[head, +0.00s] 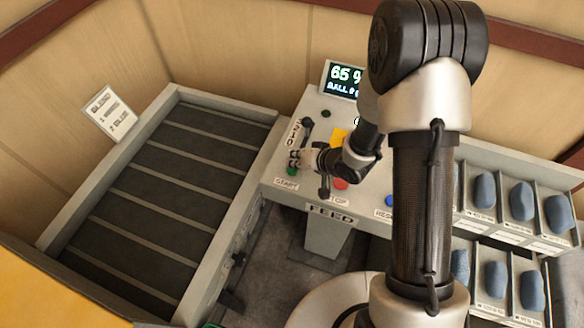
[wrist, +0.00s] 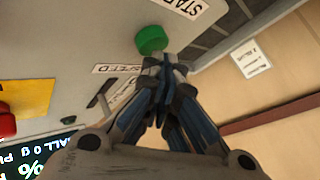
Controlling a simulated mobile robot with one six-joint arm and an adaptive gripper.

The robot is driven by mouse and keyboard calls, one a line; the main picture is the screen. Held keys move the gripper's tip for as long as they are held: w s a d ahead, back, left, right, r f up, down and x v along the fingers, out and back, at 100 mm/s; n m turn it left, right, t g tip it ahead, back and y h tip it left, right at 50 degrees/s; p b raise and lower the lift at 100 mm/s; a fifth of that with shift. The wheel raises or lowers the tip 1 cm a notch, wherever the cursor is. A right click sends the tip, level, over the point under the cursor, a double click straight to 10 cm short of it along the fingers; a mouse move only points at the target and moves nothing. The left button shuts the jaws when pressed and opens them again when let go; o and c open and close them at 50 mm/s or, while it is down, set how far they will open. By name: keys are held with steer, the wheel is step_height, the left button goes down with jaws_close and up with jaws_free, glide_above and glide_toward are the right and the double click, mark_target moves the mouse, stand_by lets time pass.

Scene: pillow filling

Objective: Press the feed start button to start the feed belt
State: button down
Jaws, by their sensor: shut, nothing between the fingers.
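The green start button (head: 292,171) sits on the grey feed panel (head: 272,178) above a START label. It also shows in the wrist view (wrist: 151,39), beside part of the START label (wrist: 188,8). My gripper (head: 295,160) is shut and empty, with its tips right at the button. In the wrist view the fingertips (wrist: 165,62) overlap the button's lower edge; I cannot tell whether they touch it. The dark feed belt (head: 165,190) with pale crossbars lies left of the panel and carries nothing.
A red stop button (head: 341,184) and a blue button (head: 389,201) sit right of the start button. A yellow label (head: 340,135) and a lit display (head: 342,80) are behind. Bins with blue pouches (head: 521,200) stand at the right. A sign (head: 110,112) leans by the belt.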

steer(key=shift+f+b, duration=0.3)
steer(key=shift+f, duration=0.2)
stand_by(0.3)
steer(key=shift+r, duration=0.1)
steer(key=shift+r+p, duration=0.85)
steer(key=shift+p, duration=0.1)
step_height(320, 180, up, 5)
steer(key=p, duration=0.4)
steer(key=shift+r+p, duration=0.1)
steer(key=shift+p, duration=0.3)
stand_by(0.4)
